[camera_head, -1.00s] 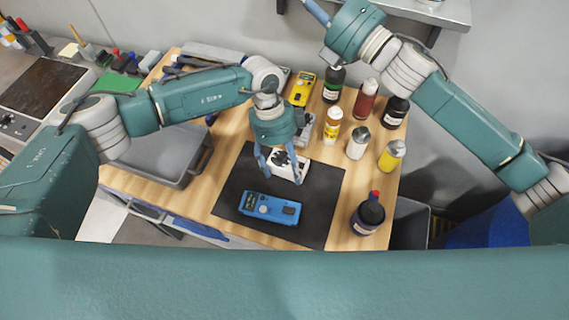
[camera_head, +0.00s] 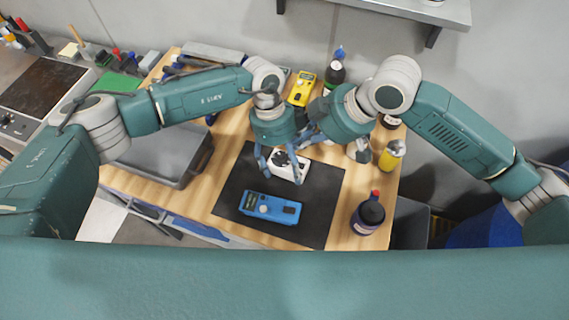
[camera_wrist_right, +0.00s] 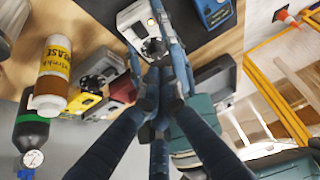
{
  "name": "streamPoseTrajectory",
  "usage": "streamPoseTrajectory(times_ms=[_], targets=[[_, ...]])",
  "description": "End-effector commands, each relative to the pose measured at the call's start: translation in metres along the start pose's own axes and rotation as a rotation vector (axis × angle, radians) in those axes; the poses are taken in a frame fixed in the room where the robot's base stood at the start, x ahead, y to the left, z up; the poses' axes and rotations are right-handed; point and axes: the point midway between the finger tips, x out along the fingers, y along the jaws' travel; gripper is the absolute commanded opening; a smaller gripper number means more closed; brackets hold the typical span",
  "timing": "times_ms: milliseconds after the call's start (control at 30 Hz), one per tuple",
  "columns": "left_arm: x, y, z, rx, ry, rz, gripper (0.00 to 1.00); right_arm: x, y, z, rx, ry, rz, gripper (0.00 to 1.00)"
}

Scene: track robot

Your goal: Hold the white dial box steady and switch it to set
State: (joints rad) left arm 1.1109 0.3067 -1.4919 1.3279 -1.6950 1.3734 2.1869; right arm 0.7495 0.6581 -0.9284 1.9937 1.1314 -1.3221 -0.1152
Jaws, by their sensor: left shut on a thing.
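The white dial box (camera_head: 291,172) with a dark round dial lies on the black mat (camera_head: 232,196). My left gripper (camera_head: 283,167) is shut on it from above, with a finger at each side. The box also shows at the top of the right wrist view (camera_wrist_right: 133,17), with its dark dial towards me. My right gripper (camera_head: 308,134) is just behind and to the right of the box, close to my left gripper. In the right wrist view, its dark blue fingers (camera_wrist_right: 157,100) converge below the box, apart from the dial; whether they are shut is unclear.
A blue meter (camera_head: 270,207) lies on the mat in front of the box. A yellow device (camera_head: 302,88) and several bottles, one with a yellow body (camera_head: 391,155), stand behind and to the right. A dark jar (camera_head: 369,214) stands at the right edge.

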Motion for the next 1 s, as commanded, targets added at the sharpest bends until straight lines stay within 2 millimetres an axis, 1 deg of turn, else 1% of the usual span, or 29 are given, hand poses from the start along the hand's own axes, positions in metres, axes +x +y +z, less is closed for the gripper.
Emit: streamPoseTrajectory(times_ms=[33, 133, 233, 600, 700, 833, 1000], targets=[[0.005, 0.003, 0.000, -0.001, 0.001, 0.009, 0.24, -0.002, -0.002, -0.003, -0.033, 0.020, -0.004, 0.00], [0.005, 0.003, 0.000, -0.002, 0.000, 0.008, 0.24, -0.005, -0.002, -0.008, -0.081, 0.046, -0.004, 0.00], [0.005, 0.003, 0.001, -0.002, 0.000, 0.007, 0.24, -0.003, -0.001, -0.007, -0.097, 0.055, -0.004, 0.00], [0.004, 0.002, 0.001, -0.001, -0.001, 0.005, 0.24, 0.034, 0.002, 0.016, -0.095, 0.053, -0.002, 0.00], [0.004, 0.002, 0.001, -0.002, -0.001, 0.004, 0.24, 0.042, 0.003, 0.020, -0.096, 0.053, -0.001, 0.00], [0.004, 0.001, 0.001, -0.002, -0.002, 0.003, 0.24, 0.048, 0.004, 0.024, -0.097, 0.052, 0.001, 0.00], [0.003, 0.001, 0.002, -0.002, -0.002, 0.002, 0.24, 0.050, 0.004, 0.025, -0.098, 0.052, 0.001, 0.00]])
